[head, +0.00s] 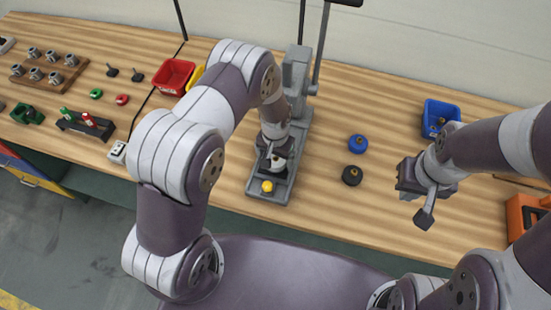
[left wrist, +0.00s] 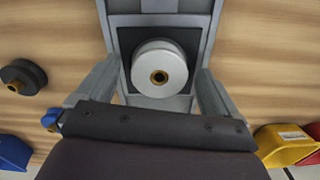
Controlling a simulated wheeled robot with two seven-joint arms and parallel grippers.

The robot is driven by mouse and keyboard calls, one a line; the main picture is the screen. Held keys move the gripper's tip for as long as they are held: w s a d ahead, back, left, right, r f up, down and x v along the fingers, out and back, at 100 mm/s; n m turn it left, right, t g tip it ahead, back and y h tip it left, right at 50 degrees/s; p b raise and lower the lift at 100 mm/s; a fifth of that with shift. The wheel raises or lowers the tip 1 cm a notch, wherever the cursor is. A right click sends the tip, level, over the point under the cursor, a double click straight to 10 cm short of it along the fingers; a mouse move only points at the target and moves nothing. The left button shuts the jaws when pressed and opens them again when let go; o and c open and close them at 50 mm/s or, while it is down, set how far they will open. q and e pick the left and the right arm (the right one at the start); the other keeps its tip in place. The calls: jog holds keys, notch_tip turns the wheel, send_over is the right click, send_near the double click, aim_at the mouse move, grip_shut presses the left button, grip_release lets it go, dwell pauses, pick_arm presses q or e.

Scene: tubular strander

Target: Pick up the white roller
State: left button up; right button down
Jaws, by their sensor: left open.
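The white roller (left wrist: 160,58) lies with its round face and brass-coloured centre bore towards the left wrist camera, in a dark square recess of the grey machine base (left wrist: 120,22). In the head view the roller (head: 279,163) shows just below my left gripper (head: 272,157), partly hidden by it. My left gripper (left wrist: 158,80) is open, with one finger on each side of the roller in the wrist view and gaps between. Nothing is between its fingers that I can tell is held. My right gripper (head: 424,212) hangs over the table at the right; its jaw opening is unclear.
A yellow knob (head: 267,186) sits at the front of the grey base. A blue roller (head: 358,143) and a black roller (head: 352,176) lie to its right. A blue bin (head: 440,116) stands further right, a red bin (head: 174,76) to the left. Clear table surrounds the rollers.

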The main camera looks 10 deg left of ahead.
pick_arm(q)
jog(key=shift+w+d, duration=0.1)
jog(key=shift+w, duration=0.05)
jog(key=c, duration=1.6)
jog(key=shift+r, duration=0.1)
